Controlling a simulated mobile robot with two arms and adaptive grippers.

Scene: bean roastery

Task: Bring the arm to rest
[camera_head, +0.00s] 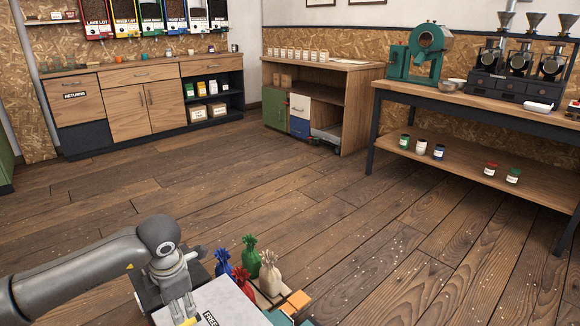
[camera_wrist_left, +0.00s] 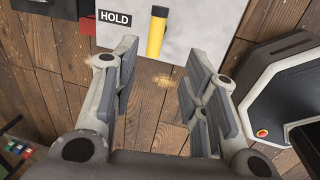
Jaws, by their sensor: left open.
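My left arm comes in from the lower left in the head view, and its gripper (camera_head: 178,298) points down by a light grey box top (camera_head: 228,303). In the left wrist view the gripper (camera_wrist_left: 160,82) has its two fingers wide apart, with only wood floor and a pale surface showing between them. A yellow cylinder (camera_wrist_left: 156,32) lies on the pale surface (camera_wrist_left: 205,30), beside a black HOLD label (camera_wrist_left: 115,17). It is beyond the fingertips and not held. My right gripper is in neither view.
Red, blue, green and cream tied sacks (camera_head: 270,273) stand close right of the gripper. Wood floor (camera_head: 300,205) lies open beyond. A cabinet (camera_head: 130,107), a counter (camera_head: 335,68) and a workbench (camera_head: 470,118) with a green roaster (camera_head: 420,50) line the walls.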

